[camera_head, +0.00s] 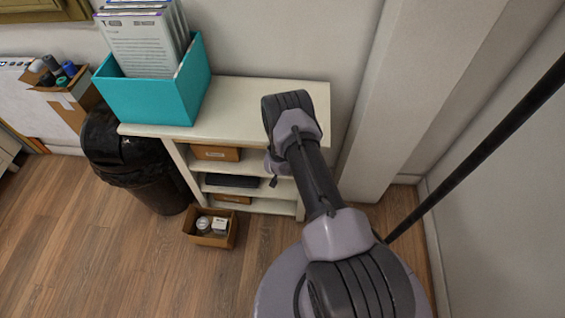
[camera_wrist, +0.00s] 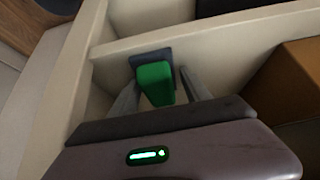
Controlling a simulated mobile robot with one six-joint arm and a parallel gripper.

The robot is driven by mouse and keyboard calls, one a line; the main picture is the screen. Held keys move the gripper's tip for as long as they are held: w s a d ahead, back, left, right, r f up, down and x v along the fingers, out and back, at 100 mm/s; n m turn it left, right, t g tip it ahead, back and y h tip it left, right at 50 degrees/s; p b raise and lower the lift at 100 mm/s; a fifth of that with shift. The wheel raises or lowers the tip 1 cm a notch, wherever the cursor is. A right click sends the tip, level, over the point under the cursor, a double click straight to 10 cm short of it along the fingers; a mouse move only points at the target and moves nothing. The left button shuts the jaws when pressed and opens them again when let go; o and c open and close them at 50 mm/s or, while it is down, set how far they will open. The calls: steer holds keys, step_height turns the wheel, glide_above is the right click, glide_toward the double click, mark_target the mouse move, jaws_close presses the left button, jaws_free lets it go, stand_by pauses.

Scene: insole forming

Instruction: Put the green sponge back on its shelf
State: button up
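The green sponge (camera_wrist: 156,84) is a bright green block in the wrist view, inside a cream shelf compartment. A dark blue-grey piece (camera_wrist: 148,58) shows right behind it. My gripper (camera_wrist: 158,90) has one grey finger on each side of the sponge. The fingertips lie very close to its sides; whether they touch it I cannot tell. In the head view my arm reaches over the cream shelf unit (camera_head: 244,118) and down in front of its right part. My gripper and the sponge are mostly hidden behind the arm there.
Cardboard boxes (camera_head: 215,153) and a dark flat item (camera_head: 231,181) lie on the shelves. A teal file box (camera_head: 150,101) stands on top. A black bin (camera_head: 128,160) is at the left, with a small open carton (camera_head: 211,229) on the floor. A wall rises at the right.

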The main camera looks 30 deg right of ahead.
steer(key=shift+s+d+f, duration=0.1)
steer(key=shift+s+f, duration=0.1)
steer(key=shift+s, duration=0.05)
steer(key=shift+r+p, duration=0.25)
steer(key=shift+p, duration=0.15)
steer(key=p+v, duration=0.2)
steer(key=v, duration=0.1)
steer(key=shift+d+r, duration=0.15)
steer(key=shift+r, duration=0.15)
steer(key=s+a+p, duration=0.3)
steer(key=s+a, duration=0.4)
steer(key=s, duration=0.2)
steer(key=shift+s+f, duration=0.2)
steer(key=shift+s, duration=0.15)
